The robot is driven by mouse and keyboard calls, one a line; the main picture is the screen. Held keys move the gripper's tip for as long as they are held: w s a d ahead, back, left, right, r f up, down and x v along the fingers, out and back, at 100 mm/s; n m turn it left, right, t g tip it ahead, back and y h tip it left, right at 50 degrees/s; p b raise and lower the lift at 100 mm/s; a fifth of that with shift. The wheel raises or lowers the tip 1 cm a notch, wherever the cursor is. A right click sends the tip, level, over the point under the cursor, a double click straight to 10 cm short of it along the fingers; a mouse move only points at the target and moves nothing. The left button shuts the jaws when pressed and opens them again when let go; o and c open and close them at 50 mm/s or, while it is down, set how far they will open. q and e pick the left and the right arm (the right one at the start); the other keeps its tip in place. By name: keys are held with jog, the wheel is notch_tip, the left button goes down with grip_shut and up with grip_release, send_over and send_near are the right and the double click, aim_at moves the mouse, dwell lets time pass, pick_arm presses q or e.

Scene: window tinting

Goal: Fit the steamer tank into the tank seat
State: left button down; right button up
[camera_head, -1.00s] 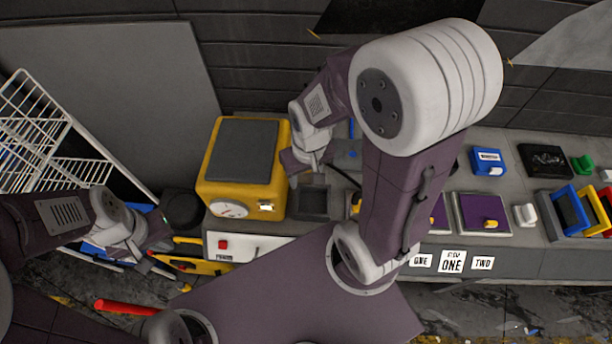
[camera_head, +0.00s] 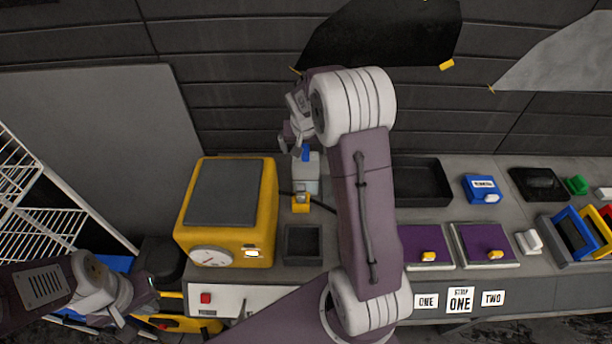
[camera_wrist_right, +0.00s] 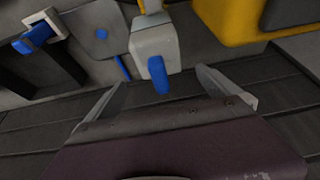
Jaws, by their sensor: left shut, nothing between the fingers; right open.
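The steamer tank appears to be the pale grey block with a blue top (camera_head: 308,178) behind a small yellow part, right of the yellow machine (camera_head: 228,215). The right wrist view shows its grey body (camera_wrist_right: 154,44) and blue knob. My right gripper (camera_head: 293,146) is open and empty above and behind the tank. In the wrist view the knob shows between its fingertips (camera_wrist_right: 160,78), with no clear contact. A dark square recess (camera_head: 303,243) lies in front of the tank; I cannot tell if it is the tank seat. My left gripper (camera_head: 132,313) is shut and empty at lower left.
A black tray (camera_head: 422,182), purple pads (camera_head: 427,246) and a blue box (camera_head: 482,188) stand on the bench to the right. A white wire rack (camera_head: 45,200) is at the left. My right forearm hides part of the bench. The wall is close behind the tank.

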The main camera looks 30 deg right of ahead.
aim_at(306, 169)
jog(key=shift+a+x, duration=0.2)
jog(key=shift+x, duration=0.8)
jog(key=shift+w+d+f+p, duration=0.3)
jog(key=shift+f+p, duration=0.1)
jog(key=shift+f, duration=0.2)
jog(key=p+x, duration=0.1)
jog(key=x, duration=0.3)
jog(key=shift+s, duration=0.2)
jog(key=shift+w+d+f, duration=0.1)
jog(key=shift+w+f, duration=0.1)
jog(key=shift+f, duration=0.2)
jog(key=shift+r, duration=0.1)
jog(key=c, duration=2)
